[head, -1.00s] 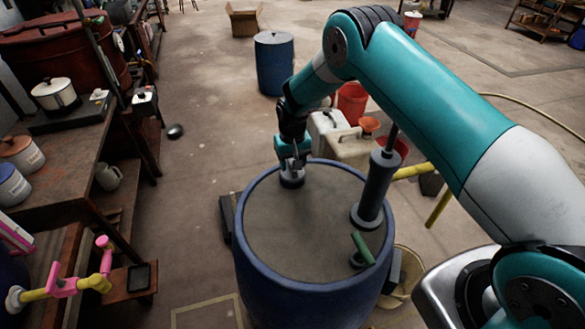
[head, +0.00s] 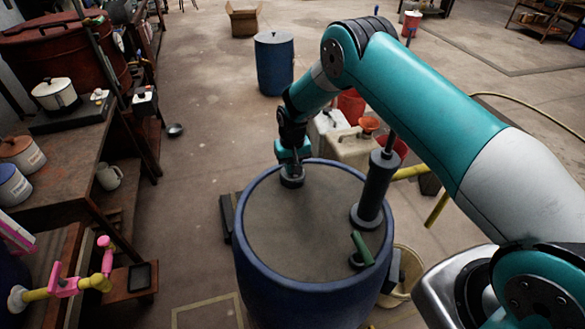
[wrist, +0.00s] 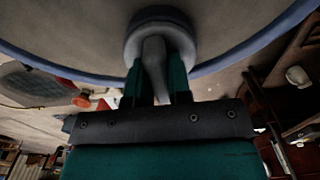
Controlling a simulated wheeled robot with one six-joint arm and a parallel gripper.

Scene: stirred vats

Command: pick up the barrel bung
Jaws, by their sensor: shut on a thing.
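The barrel bung (head: 292,182) is a grey round plug at the far rim of the blue drum (head: 290,292). In the wrist view the bung (wrist: 158,22) shows as a grey disc with an upright grip. My gripper (head: 292,160) points down over it, and its teal fingers (wrist: 156,85) are shut on the grip from both sides. I cannot tell whether the bung's underside touches the drum top.
A dark pump cylinder (head: 376,190) and a green-handled fitting (head: 362,248) stand on the drum's right side. A pale jerrycan (head: 350,146) and red bucket (head: 352,104) stand behind. A cluttered bench (head: 60,165) is at left. The floor between is mostly clear.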

